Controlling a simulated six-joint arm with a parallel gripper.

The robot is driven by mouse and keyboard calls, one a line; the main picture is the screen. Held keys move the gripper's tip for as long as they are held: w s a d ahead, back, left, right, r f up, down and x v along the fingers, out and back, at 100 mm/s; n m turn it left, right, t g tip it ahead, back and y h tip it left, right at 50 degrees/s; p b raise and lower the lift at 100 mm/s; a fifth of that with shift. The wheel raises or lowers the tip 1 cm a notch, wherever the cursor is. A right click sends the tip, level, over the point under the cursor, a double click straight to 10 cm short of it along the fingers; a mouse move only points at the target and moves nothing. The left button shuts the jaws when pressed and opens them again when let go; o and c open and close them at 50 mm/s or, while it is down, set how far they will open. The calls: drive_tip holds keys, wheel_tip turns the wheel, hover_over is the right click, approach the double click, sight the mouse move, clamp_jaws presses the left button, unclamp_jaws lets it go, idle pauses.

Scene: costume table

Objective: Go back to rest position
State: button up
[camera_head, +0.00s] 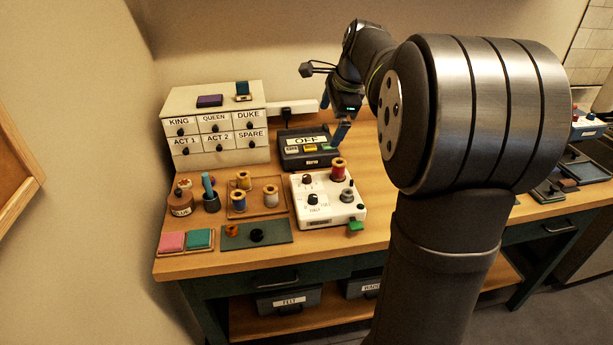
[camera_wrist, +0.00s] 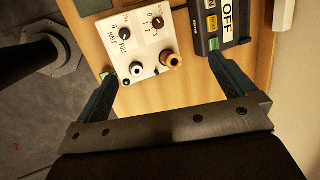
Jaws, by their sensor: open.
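My gripper (camera_head: 343,118) is above the back of the table, just right of the black box labelled OFF (camera_head: 308,148). In the wrist view my gripper (camera_wrist: 157,76) has its two fingers wide apart with nothing held between them. Through the gap I see the white box with knobs (camera_wrist: 133,48), which carries a red spool (camera_head: 338,170) and a grey spool. My arm covers much of the right side of the head view.
A drawer cabinet (camera_head: 218,126) labelled KING, QUEEN and DUKE stands at the back left. Several spools stand on a wooden tray (camera_head: 236,213). Pink and teal pads (camera_head: 172,241) and a dark green mat (camera_head: 231,243) lie in front. Dark items lie at the far right.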

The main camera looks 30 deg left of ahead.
drive_tip(key=s+x, duration=0.1)
drive_tip(key=x, duration=0.8)
drive_tip(key=shift+w, duration=0.4)
drive_tip(key=shift+d+r, duration=0.1)
drive_tip(key=v, duration=0.9)
drive_tip(key=shift+r, duration=0.4)
drive_tip(key=shift+d, duration=0.1)
